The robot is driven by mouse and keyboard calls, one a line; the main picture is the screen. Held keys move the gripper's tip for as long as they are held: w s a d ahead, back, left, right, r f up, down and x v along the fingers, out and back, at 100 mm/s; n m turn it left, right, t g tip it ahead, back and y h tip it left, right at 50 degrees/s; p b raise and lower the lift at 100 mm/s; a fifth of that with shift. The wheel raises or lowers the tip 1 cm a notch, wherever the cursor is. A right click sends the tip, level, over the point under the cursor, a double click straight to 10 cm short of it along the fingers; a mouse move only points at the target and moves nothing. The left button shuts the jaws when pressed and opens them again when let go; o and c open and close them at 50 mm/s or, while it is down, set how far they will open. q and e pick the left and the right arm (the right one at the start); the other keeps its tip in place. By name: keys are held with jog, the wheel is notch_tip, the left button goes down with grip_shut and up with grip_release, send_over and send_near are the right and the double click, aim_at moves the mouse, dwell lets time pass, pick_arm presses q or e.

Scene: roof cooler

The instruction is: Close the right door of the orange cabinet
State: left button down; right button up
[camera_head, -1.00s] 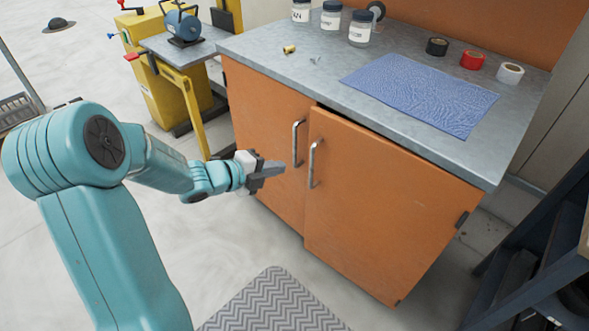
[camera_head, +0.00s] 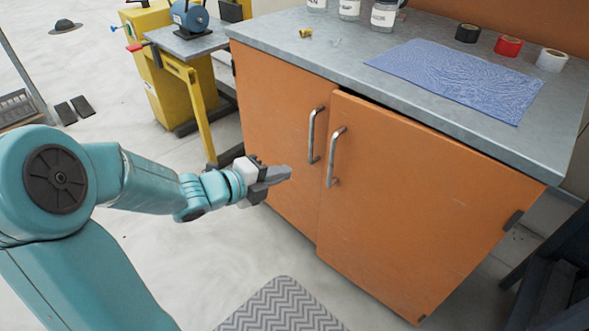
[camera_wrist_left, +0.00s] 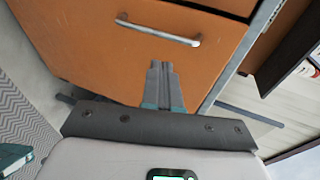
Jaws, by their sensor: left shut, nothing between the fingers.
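The orange cabinet (camera_head: 275,107) has two doors with upright metal handles. Its right door (camera_head: 410,197) stands slightly proud of the left door (camera_head: 262,125), with a dark gap under the countertop, so it looks a little ajar. The right door's handle (camera_head: 334,157) is near its left edge. My left gripper (camera_head: 289,172) is shut and empty, in front of the cabinet and left of both handles in the head view. In the left wrist view the shut fingers (camera_wrist_left: 160,66) point at an orange panel (camera_wrist_left: 100,58) with a handle (camera_wrist_left: 157,34); contact cannot be told. My right gripper is out of view.
The grey countertop (camera_head: 310,50) holds a blue cloth (camera_head: 455,77), tape rolls (camera_head: 508,46) and jars (camera_head: 384,15). A yellow stand (camera_head: 170,90) is at the left behind my arm. A zigzag mat (camera_head: 282,308) lies on the floor in front. A dark frame (camera_head: 550,275) stands at the right.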

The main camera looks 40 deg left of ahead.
pick_arm(q)
jog(key=r+b+x, duration=0.1)
jog(key=b+x, duration=0.1)
jog(key=x, duration=1)
jog(key=shift+w+b, duration=0.4)
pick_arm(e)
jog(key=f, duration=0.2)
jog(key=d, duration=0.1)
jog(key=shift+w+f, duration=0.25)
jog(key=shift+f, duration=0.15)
